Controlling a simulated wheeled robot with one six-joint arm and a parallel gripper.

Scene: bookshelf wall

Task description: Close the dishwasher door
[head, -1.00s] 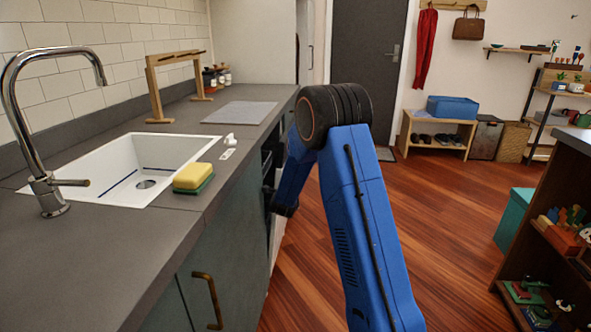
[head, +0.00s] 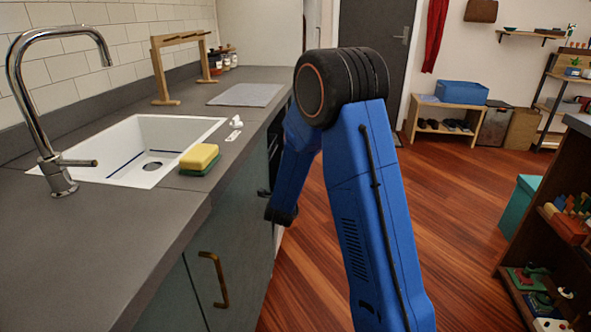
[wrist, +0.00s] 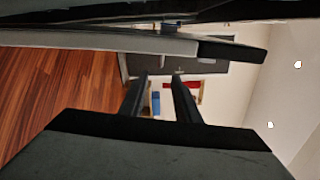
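The dishwasher is mostly hidden behind my blue arm in the head view; a dark gap and a pale sliver (head: 278,236) show along the counter front, and I cannot tell from there how far the door stands open. In the wrist view a long pale-edged panel with a black end, likely the dishwasher door (wrist: 150,42), crosses the upper part. My gripper (wrist: 158,78) shows there with its two dark fingers apart and nothing seen between them. The panel lies just above the fingers in the picture; contact is not clear. The gripper is hidden in the head view.
The counter (head: 110,240) with sink (head: 120,165) and sponge (head: 199,158) runs along the left. A cabinet handle (head: 214,280) sticks out below. A dark shelf (head: 545,215) and teal box (head: 518,208) stand at right. Wooden floor (head: 440,215) between them is clear.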

